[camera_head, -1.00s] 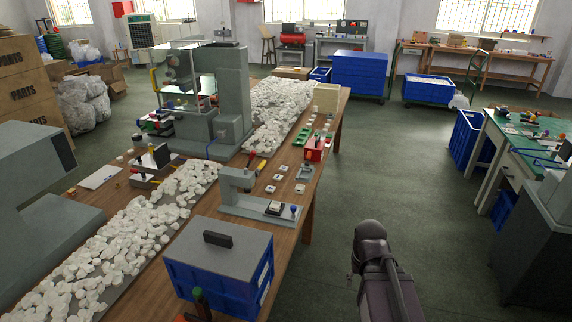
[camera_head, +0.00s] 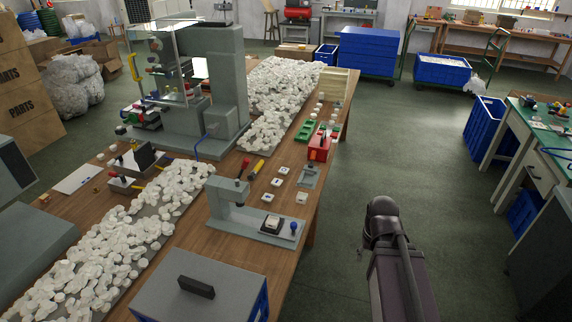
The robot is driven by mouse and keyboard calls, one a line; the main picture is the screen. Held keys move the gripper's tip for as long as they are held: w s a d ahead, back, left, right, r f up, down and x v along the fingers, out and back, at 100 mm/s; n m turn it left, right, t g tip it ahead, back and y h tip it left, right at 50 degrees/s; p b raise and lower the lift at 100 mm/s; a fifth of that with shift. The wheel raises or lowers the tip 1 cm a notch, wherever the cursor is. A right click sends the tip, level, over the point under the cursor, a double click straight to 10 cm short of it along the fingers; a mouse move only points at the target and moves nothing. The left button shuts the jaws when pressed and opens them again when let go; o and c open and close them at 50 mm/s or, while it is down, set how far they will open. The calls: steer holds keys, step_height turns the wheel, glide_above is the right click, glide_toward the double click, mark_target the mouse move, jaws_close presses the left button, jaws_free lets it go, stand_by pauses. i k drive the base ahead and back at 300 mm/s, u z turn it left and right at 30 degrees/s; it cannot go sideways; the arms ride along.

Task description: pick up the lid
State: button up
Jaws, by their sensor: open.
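The lid (camera_head: 225,276) is a flat grey plate with a black bar handle (camera_head: 197,287) on top. It lies on a blue crate (camera_head: 262,303) at the near edge of the wooden table, at the bottom of the head view. The lower part of the crate is cut off by the frame. Part of my dark arm (camera_head: 392,265) shows to the right of the table, over the floor, apart from the lid. My gripper itself is not in view.
A grey press fixture (camera_head: 250,212) stands just behind the lid. A long tray of white parts (camera_head: 135,235) runs along its left. The pad printer (camera_head: 200,90) stands farther back. Open green floor (camera_head: 400,160) lies right of the table.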

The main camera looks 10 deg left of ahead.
mark_target(284, 170)
steer(key=z, duration=0.15)
steer(key=i, duration=1.25)
steer(key=z, duration=0.1)
